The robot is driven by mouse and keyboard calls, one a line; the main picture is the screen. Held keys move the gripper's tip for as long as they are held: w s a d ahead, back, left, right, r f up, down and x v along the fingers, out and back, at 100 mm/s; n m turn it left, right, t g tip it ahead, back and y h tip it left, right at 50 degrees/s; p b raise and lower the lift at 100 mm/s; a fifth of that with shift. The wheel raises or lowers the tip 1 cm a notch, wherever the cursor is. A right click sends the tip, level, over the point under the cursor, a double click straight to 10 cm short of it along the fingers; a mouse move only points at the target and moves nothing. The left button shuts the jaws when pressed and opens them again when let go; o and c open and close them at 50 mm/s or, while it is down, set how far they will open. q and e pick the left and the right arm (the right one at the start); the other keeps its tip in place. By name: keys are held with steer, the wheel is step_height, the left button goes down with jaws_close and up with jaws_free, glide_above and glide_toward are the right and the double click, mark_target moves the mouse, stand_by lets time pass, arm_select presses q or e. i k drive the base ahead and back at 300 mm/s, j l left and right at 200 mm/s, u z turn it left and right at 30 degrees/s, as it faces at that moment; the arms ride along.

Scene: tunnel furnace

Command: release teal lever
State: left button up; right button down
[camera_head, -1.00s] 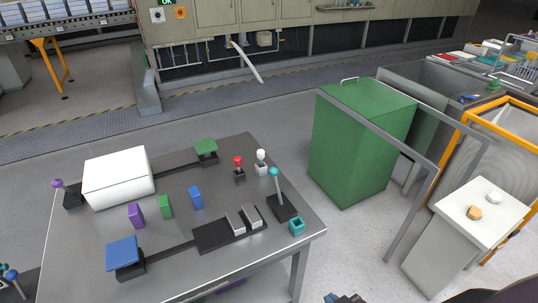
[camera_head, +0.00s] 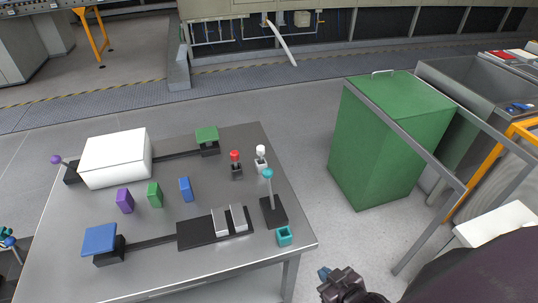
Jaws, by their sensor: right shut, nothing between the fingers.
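The teal lever (camera_head: 269,188) stands on a black base near the right edge of the grey table. It has a thin grey stem and a round teal knob, and it looks near upright. My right gripper (camera_head: 333,279) is at the bottom of the view, off the table's right front corner. It is shut and empty, and well apart from the lever. At the far left lower edge, teal and dark parts of my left gripper (camera_head: 8,240) show in part; its jaws cannot be made out.
The table (camera_head: 75,218) also holds a teal cube-like holder (camera_head: 284,236), red-knobbed (camera_head: 235,156) and white-knobbed (camera_head: 261,151) levers, a white box (camera_head: 115,157), a purple-knobbed lever (camera_head: 57,160) and coloured blocks. A green cabinet (camera_head: 380,150) stands to the right, with open floor between.

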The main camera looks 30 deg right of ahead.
mark_target(267, 173)
steer(key=l+u, duration=0.25)
steer(key=l, duration=0.35)
steer(key=l+u, duration=0.3)
steer(key=l, duration=0.25)
steer(key=k+l+u, duration=0.25)
steer(key=l, duration=0.3)
steer(key=i+l, duration=0.05)
